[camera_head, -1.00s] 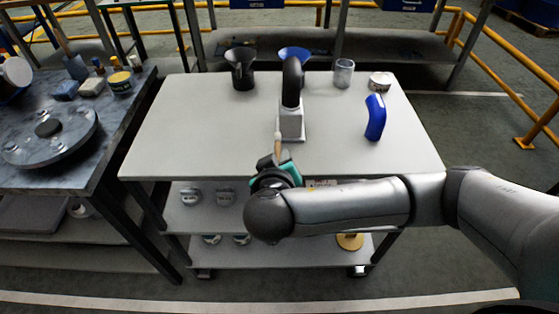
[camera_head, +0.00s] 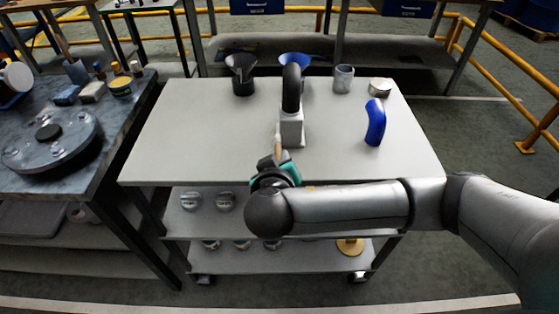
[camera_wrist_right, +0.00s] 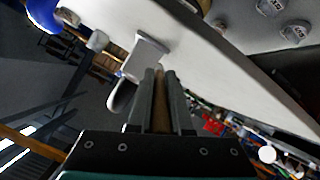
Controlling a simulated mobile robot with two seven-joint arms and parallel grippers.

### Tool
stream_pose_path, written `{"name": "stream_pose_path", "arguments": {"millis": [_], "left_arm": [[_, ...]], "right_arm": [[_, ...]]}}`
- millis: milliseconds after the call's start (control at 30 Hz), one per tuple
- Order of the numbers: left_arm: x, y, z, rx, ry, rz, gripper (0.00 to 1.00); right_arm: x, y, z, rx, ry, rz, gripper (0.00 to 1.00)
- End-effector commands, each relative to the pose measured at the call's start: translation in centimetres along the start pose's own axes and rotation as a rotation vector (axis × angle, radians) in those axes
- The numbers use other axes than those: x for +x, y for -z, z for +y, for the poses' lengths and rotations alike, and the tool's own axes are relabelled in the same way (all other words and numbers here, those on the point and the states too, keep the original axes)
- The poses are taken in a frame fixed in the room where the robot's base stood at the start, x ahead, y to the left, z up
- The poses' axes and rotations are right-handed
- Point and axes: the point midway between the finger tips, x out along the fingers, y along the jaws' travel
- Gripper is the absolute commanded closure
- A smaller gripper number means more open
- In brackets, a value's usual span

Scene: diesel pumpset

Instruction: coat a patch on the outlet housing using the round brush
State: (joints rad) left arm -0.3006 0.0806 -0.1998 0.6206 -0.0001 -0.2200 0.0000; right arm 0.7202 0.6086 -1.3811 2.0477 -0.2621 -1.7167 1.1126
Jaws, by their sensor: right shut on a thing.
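The outlet housing is a black curved pipe (camera_head: 291,88) on a pale grey block (camera_head: 291,128), standing on the cart's top. In the right wrist view, the grey block (camera_wrist_right: 145,57) stands beyond the fingertips, left of centre. My right gripper (camera_head: 276,162) is over the cart's near edge, just in front of the block. It is shut on the round brush (camera_head: 278,144), whose light wooden part points up toward the block. The brush also shows as a brown strip between the fingers (camera_wrist_right: 160,98). Whether it touches the housing cannot be told. My left gripper is out of view.
On the cart top (camera_head: 195,140) stand a black funnel-like cup (camera_head: 241,76), a blue funnel (camera_head: 293,59), a grey cup (camera_head: 343,78), a small tin (camera_head: 380,87) and a blue bottle (camera_head: 375,122). A dark table (camera_head: 110,150) is at left. The cart's left half is clear.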

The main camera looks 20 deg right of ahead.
Motion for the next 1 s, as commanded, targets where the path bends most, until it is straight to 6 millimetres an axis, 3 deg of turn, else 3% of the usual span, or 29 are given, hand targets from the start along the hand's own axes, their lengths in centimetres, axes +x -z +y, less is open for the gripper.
{"name": "stream_pose_path", "arguments": {"millis": [367,1000], "left_arm": [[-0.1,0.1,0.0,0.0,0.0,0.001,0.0],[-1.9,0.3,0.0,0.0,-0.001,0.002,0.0]], "right_arm": [[0.4,0.1,0.3,0.0,0.0,-0.002,1.0],[0.7,-1.8,3.9,-0.002,-0.002,-0.003,1.0]]}}
